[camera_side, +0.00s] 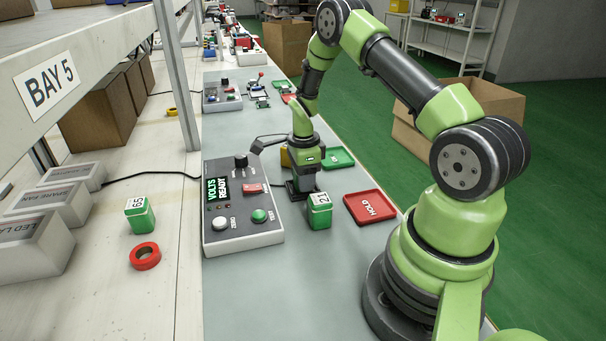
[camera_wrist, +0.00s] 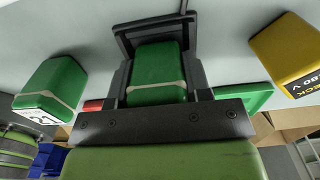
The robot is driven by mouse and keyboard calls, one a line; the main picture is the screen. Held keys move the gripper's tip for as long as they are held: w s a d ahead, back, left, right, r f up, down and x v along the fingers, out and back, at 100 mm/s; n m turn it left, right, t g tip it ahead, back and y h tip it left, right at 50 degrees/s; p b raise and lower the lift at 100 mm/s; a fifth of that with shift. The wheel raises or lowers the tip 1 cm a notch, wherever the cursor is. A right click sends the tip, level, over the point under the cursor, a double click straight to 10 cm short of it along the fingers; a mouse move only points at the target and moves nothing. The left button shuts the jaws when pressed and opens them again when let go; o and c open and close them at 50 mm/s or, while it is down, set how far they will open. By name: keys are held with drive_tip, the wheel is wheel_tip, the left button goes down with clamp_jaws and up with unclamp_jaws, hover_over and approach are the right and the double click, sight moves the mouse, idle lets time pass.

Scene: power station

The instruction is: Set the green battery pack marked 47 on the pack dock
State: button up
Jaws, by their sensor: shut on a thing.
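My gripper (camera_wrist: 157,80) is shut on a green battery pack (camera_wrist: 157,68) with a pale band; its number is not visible. In the side view my gripper (camera_side: 304,180) points down at the black pack dock (camera_side: 296,194), hiding the held pack. In the wrist view the dark dock frame (camera_wrist: 150,28) surrounds the far end of the pack. I cannot tell whether the pack rests on the dock's floor. Another green pack marked 21 (camera_side: 320,212) stands just in front of the dock; it also shows in the wrist view (camera_wrist: 52,82).
A volt meter box (camera_side: 240,205) reading "VOLTS READY" stands left of the dock. A red HOLD tray (camera_side: 370,207) and green tray (camera_side: 340,158) lie to the right. A yellow pack (camera_wrist: 285,52) is close behind my gripper. A green pack marked 65 (camera_side: 140,216) stands left.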

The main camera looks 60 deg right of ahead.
drive_tip(key=o, duration=1.1)
wheel_tip(320, 180, up, 9)
drive_tip(key=shift+r, duration=0.2)
drive_tip(key=s+a+r+n+t, duration=0.2)
drive_tip(key=a+r+n, duration=0.4)
drive_tip(key=r, duration=0.2)
drive_tip(key=s+a+r+n+t, duration=0.2)
drive_tip(key=a+r+n, duration=0.35)
drive_tip(key=r, duration=0.25)
drive_tip(key=s+a+r+n+t+y, duration=0.2)
drive_tip(key=s+a+r+n+t, duration=0.1)
drive_tip(key=s+a+n, duration=0.6)
drive_tip(key=s+r+n, duration=0.1)
drive_tip(key=s+n, duration=0.1)
drive_tip(key=s, duration=0.1)
